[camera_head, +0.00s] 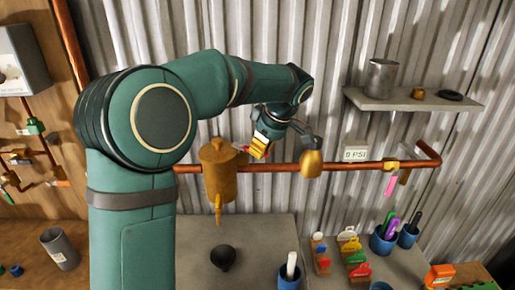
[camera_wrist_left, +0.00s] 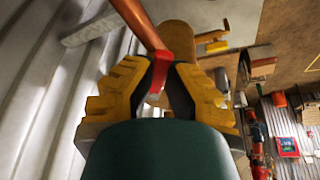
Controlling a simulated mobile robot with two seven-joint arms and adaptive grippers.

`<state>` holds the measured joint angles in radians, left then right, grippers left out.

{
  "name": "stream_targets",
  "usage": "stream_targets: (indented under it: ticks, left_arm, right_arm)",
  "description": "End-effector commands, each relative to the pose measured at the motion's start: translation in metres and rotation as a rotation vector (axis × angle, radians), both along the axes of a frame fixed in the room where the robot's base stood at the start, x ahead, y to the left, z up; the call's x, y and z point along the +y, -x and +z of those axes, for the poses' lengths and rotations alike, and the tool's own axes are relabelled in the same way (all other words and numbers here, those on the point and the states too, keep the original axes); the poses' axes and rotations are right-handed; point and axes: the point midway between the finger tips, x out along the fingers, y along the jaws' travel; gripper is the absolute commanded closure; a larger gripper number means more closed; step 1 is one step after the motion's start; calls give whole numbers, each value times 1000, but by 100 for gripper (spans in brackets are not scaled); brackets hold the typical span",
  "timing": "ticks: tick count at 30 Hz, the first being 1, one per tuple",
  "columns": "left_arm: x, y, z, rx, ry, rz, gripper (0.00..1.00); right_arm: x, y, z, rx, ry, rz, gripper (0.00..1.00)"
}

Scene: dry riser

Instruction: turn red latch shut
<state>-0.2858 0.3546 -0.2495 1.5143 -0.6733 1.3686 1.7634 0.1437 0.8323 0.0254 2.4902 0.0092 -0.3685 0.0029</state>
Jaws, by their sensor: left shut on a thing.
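The red latch (camera_wrist_left: 160,72) shows in the left wrist view between the two yellow-padded fingers of my left gripper (camera_wrist_left: 158,88), which is shut on it. In the head view my left gripper (camera_head: 259,148) is beside the brass-coloured cylinder (camera_head: 218,175), just above the copper pipe (camera_head: 275,167). Only a small bit of red shows there; the fingers cover most of the latch. Whether the latch is turned open or shut I cannot tell. My right gripper is in neither view.
A rounded brass piece (camera_head: 312,164) sits on the pipe right of my gripper, near a "0 PSI" sign (camera_head: 356,154). A shelf (camera_head: 412,103) holds a metal can (camera_head: 381,77). Below are a black bowl (camera_head: 223,257), blue cups (camera_head: 383,240) and coloured tags. Corrugated wall stands behind.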

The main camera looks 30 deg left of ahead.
Motion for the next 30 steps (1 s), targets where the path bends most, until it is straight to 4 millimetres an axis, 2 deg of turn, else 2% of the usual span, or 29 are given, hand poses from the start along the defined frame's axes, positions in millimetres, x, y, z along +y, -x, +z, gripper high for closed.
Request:
stream_targets:
  ticks: [15, 30]
  left_arm:
    - [3, -21, -1, 6, -2, 433, 100]
    - [6, -24, -2, 4, 1, 589, 100]
  right_arm:
    - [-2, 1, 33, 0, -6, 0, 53]
    - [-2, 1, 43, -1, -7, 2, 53]
